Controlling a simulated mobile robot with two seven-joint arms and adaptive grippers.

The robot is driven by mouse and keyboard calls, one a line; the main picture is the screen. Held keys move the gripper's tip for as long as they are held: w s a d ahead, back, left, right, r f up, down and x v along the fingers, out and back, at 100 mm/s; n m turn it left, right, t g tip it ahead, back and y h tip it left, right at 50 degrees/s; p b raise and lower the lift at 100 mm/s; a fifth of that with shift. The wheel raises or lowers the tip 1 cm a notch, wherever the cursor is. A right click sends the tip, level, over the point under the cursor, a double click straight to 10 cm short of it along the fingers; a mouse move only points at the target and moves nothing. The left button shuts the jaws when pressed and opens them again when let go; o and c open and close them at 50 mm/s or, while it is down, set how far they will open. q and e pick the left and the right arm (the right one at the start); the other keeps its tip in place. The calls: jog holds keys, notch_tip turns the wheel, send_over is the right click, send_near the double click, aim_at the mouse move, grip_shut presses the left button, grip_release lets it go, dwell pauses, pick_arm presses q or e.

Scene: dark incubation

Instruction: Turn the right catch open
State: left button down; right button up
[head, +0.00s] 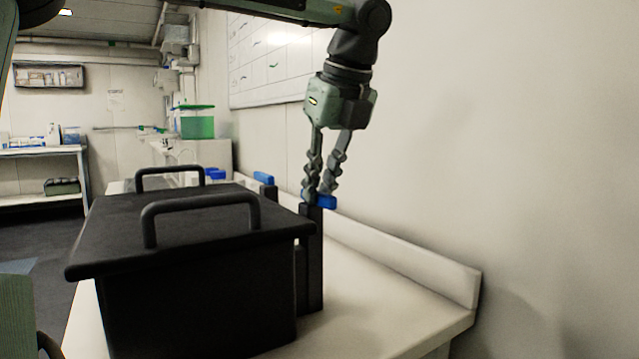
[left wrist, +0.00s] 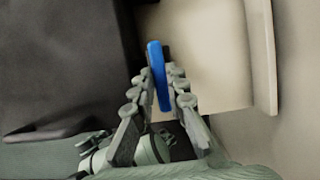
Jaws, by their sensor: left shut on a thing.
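A black box with a lid (head: 205,228) stands on the white bench, with two black loop handles on top. A black post (head: 313,265) rises beside its right side and carries a blue catch (head: 326,202). My left gripper (head: 317,193) points down from above and is shut on this blue catch. In the left wrist view the catch (left wrist: 159,75) is a blue bar between the two fingers (left wrist: 158,88), its far end sticking out past them. My right gripper is not in view.
Another blue catch (head: 263,177) sits farther back along the box, and more blue pieces (head: 215,174) show behind the lid. A low bench upstand (head: 420,262) and the wall are close on the right. Bare bench (head: 375,318) lies front right. A green container (head: 197,125) stands far back.

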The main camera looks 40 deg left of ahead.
pick_arm(q)
jog(key=c, duration=1.5)
grip_release()
jog(key=shift+c, duration=0.2)
jog(key=shift+r, duration=0.1)
jog(key=v, duration=1.2)
